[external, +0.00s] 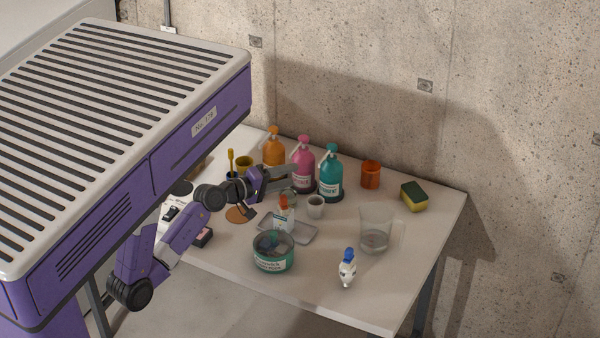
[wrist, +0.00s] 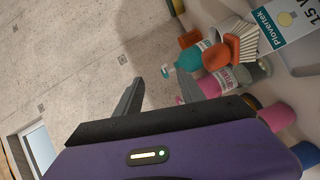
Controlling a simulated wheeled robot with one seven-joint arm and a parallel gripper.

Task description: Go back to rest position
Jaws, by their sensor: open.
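My gripper (external: 270,189) is held above the table (external: 325,290), in front of the pink bottle. In the wrist view my gripper (wrist: 158,88) has its two fingers apart with nothing between them. The arm reaches out from my purple body at the left. Behind the gripper stand an orange bottle (external: 274,150), a pink bottle (external: 304,172) and a teal bottle (external: 331,178). The pink bottle (wrist: 212,84) and the teal bottle (wrist: 188,58) also show beyond the fingers in the wrist view.
An orange cup (external: 371,174) and a sponge (external: 413,197) are at the back right. A concrete wall (external: 520,120) rises behind.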

